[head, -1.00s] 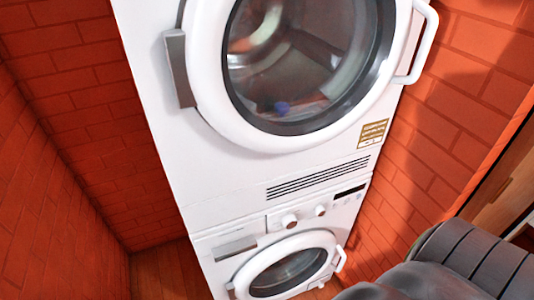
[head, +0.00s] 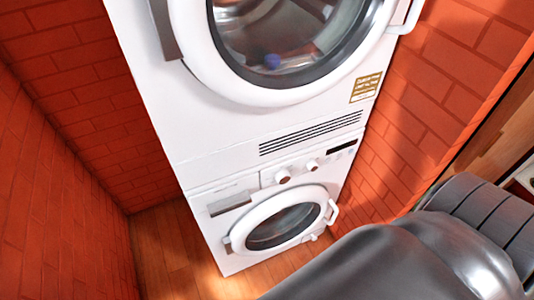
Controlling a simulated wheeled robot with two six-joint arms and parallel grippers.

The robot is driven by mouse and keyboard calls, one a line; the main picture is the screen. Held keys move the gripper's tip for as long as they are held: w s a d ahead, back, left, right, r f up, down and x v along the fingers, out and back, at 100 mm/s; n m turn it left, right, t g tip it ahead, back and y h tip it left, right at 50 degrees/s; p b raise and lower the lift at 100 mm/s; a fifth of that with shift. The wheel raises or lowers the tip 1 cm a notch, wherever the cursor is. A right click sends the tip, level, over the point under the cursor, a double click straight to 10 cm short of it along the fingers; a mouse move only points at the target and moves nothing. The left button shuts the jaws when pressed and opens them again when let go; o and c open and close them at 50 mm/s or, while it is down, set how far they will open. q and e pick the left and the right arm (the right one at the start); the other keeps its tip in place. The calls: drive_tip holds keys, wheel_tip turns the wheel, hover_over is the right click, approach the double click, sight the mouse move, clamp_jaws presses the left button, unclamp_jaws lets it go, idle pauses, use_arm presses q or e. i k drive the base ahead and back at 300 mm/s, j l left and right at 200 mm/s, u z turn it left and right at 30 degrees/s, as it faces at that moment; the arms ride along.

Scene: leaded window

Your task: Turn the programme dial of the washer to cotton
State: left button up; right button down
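The white washer (head: 228,238) stands at the bottom of a stack, with its round door (head: 280,226) shut. Its control panel is a narrow strip above the door. Two round knobs sit on the panel: a larger one (head: 284,177) and a smaller one (head: 312,165) to its right. I cannot tell which is the programme dial, and the markings are too small to read. A dark display (head: 342,146) is at the panel's right end. Neither gripper shows in the head view; only a grey arm part of mine fills the lower right.
A second white machine (head: 150,95) with a large round door (head: 283,45) is stacked above the washer. Red brick walls (head: 60,190) stand close on the left and right (head: 440,110). Wooden floor (head: 175,255) shows at the lower left. A wooden piece (head: 500,140) stands at the right edge.

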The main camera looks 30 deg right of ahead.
sight(283, 177)
drive_tip(key=z, duration=0.4)
drive_tip(key=j+z, duration=0.1)
drive_tip(key=z, duration=0.7)
drive_tip(key=j+z, duration=0.1)
drive_tip(key=z, duration=0.3)
drive_tip(key=k+j+z, duration=0.2)
drive_tip(key=k+j, duration=0.8)
drive_tip(key=j, duration=0.1)
